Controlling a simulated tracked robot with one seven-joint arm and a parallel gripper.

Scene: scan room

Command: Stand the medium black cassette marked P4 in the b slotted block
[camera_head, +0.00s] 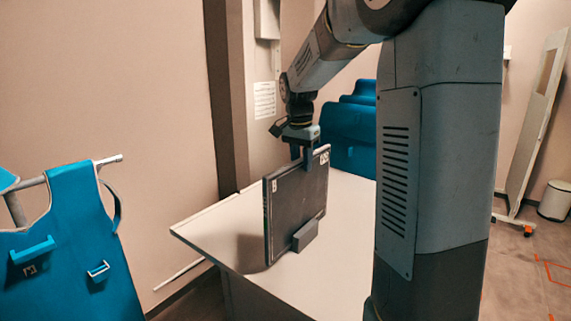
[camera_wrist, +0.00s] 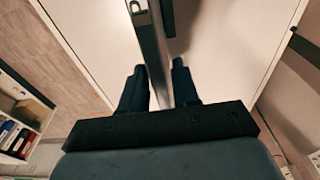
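A black cassette (camera_head: 290,213) stands upright on the pale table, with small white marks at its upper corners that I cannot read. A grey block (camera_head: 306,236) sits low against its near face; the cassette appears to stand in it, but the slot is hidden and no letter shows. My gripper (camera_head: 303,155) is at the cassette's top edge, pointing down. In the wrist view, the cassette's edge (camera_wrist: 149,38) runs between my two fingers (camera_wrist: 160,80), with a visible gap on the right side, so the gripper looks open around it.
The pale table (camera_head: 345,210) is mostly bare around the block. Blue aprons hang on a rail at left (camera_head: 85,235), and a blue chair (camera_head: 350,135) stands behind the table. A shelf with binders (camera_wrist: 20,135) shows in the wrist view.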

